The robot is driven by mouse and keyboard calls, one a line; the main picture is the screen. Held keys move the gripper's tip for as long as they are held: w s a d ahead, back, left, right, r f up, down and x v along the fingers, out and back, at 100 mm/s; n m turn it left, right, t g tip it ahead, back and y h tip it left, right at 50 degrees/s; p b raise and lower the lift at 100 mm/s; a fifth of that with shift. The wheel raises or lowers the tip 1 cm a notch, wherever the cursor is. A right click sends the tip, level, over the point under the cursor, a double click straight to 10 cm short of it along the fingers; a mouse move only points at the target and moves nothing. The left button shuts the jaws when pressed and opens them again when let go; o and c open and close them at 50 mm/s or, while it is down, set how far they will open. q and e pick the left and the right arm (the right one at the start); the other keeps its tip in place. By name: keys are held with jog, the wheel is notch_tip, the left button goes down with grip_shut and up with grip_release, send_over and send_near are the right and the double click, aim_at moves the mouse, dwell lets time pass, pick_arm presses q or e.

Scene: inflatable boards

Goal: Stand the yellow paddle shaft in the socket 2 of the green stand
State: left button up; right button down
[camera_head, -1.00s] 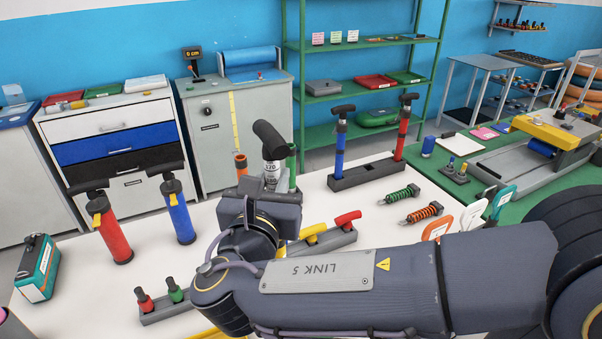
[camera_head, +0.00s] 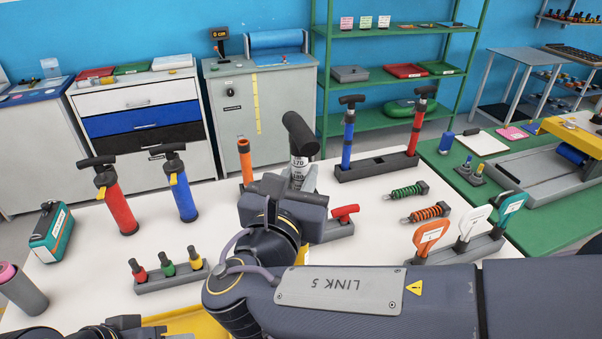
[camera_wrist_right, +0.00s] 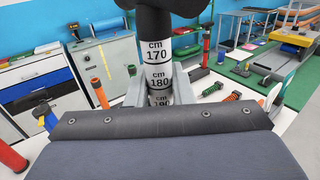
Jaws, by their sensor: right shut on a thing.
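My right gripper (camera_head: 303,183) is shut on an upright shaft (camera_head: 299,155) with a black T-shaped grip and a white scale. In the right wrist view the shaft (camera_wrist_right: 159,75) stands between the fingers and reads cm 170, 180 and 190. A small yellow patch shows beside my wrist in the head view; I cannot tell whether it belongs to this shaft. The shaft's lower end is hidden behind my gripper and arm. I cannot make out the green stand or its socket 2.
An orange tube (camera_head: 246,160) stands left of the held shaft. Red (camera_head: 119,205) and blue (camera_head: 181,198) pumps stand further left. A dark rack (camera_head: 376,168) holds two pumps behind right. A small rack (camera_head: 171,279) sits front left. White table is clear between them.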

jog(key=shift+f+b, duration=2.25)
jog(key=shift+f, duration=0.65)
jog(key=shift+p, duration=0.45)
notch_tip(320, 180, down, 9)
jog(key=b, duration=0.6)
jog(key=shift+r+b, duration=0.2)
jog(key=shift+b, duration=0.1)
dwell(1.8)
jog(key=c, duration=1.2)
grip_release()
jog(key=shift+s+a, duration=0.1)
jog(key=v, duration=0.7)
jog(key=shift+s+a+r+b, duration=0.1)
jog(key=shift+s+b, duration=0.25)
jog(key=shift+b, duration=0.05)
